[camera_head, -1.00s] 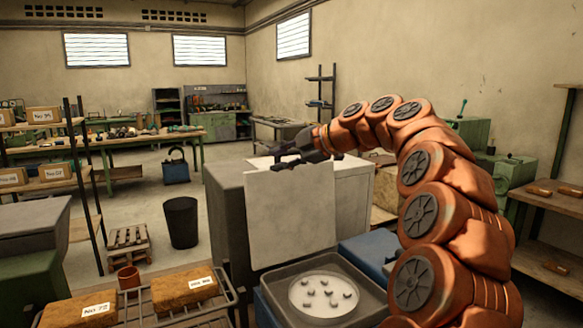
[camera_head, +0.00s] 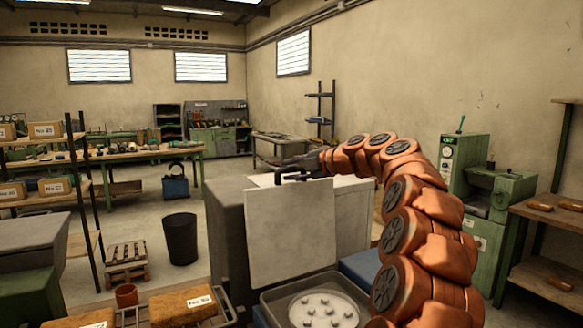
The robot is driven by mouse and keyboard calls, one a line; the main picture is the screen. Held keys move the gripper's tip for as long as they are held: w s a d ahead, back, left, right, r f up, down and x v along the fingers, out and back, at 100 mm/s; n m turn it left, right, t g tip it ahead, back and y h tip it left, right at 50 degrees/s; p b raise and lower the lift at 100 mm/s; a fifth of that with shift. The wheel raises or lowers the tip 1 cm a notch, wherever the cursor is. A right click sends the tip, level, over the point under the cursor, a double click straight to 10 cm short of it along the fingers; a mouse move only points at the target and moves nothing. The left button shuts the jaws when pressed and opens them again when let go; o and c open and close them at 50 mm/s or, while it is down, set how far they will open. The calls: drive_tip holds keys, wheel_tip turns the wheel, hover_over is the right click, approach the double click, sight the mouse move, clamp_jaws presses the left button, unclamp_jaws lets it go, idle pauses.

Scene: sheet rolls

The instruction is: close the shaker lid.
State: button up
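The shaker is at bottom centre, a dark grey tray-like body (camera_head: 268,296) with a round pale plate (camera_head: 328,309) that carries several small studs. Its lid looks to be the flat light-grey panel (camera_head: 290,238) standing upright behind the tray, so it is open. A dark bar, perhaps a handle, shows at the panel's top edge. My gripper (camera_head: 288,170) is at that top edge, reaching in from the right. It is small and dark against the bar. I cannot tell whether its fingers are apart or whether they touch the bar.
A grey cabinet (camera_head: 228,235) stands behind the panel. My orange arm arches over the right side. A rack with brown blocks (camera_head: 183,306) is at lower left. A black bin (camera_head: 181,238) and a pallet (camera_head: 126,262) stand on the floor. Green machines (camera_head: 495,190) are at right.

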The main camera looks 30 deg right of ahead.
drive_tip(key=shift+w+a+f, duration=0.1)
drive_tip(key=shift+w, duration=0.1)
clamp_jaws()
idle(0.3)
